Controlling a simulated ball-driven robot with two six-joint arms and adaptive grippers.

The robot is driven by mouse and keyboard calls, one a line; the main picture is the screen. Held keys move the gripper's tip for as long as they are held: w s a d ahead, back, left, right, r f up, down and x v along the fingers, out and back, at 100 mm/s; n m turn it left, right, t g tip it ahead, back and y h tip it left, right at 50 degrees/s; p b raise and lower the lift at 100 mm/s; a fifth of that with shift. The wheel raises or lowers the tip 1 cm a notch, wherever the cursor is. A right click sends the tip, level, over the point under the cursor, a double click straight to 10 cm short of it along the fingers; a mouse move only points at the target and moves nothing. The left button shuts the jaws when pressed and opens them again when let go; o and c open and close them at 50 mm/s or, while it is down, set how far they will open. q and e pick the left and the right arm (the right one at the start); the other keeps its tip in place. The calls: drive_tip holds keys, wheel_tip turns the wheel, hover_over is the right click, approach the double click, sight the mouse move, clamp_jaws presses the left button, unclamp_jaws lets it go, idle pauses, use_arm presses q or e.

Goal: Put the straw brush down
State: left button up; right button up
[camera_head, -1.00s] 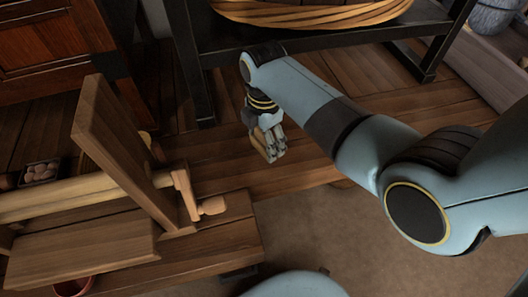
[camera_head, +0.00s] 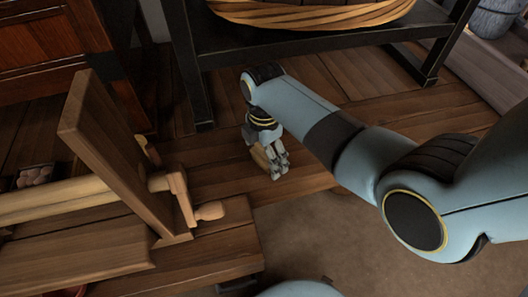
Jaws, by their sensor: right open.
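My right gripper (camera_head: 279,173) points down low over the wooden floor boards, in the middle of the camera_head view. It is open. A small tan piece, likely the straw brush (camera_head: 259,157), shows just left of and behind the fingers. Most of it is hidden by the gripper, and I cannot tell whether it touches the fingers or rests on the boards. My left gripper is not in view.
A wooden bench with an upright board (camera_head: 105,150) and a peg stands at the left. A black-framed stand (camera_head: 300,52) holds a large woven basket (camera_head: 310,14) behind the gripper. Bare boards (camera_head: 215,175) lie around the gripper.

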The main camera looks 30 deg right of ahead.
drive_tip(key=shift+r, duration=0.25)
wheel_tip(320, 180, up, 11)
drive_tip(key=p, duration=0.5)
drive_tip(key=shift+r+p, duration=0.35)
drive_tip(key=shift+r, duration=0.05)
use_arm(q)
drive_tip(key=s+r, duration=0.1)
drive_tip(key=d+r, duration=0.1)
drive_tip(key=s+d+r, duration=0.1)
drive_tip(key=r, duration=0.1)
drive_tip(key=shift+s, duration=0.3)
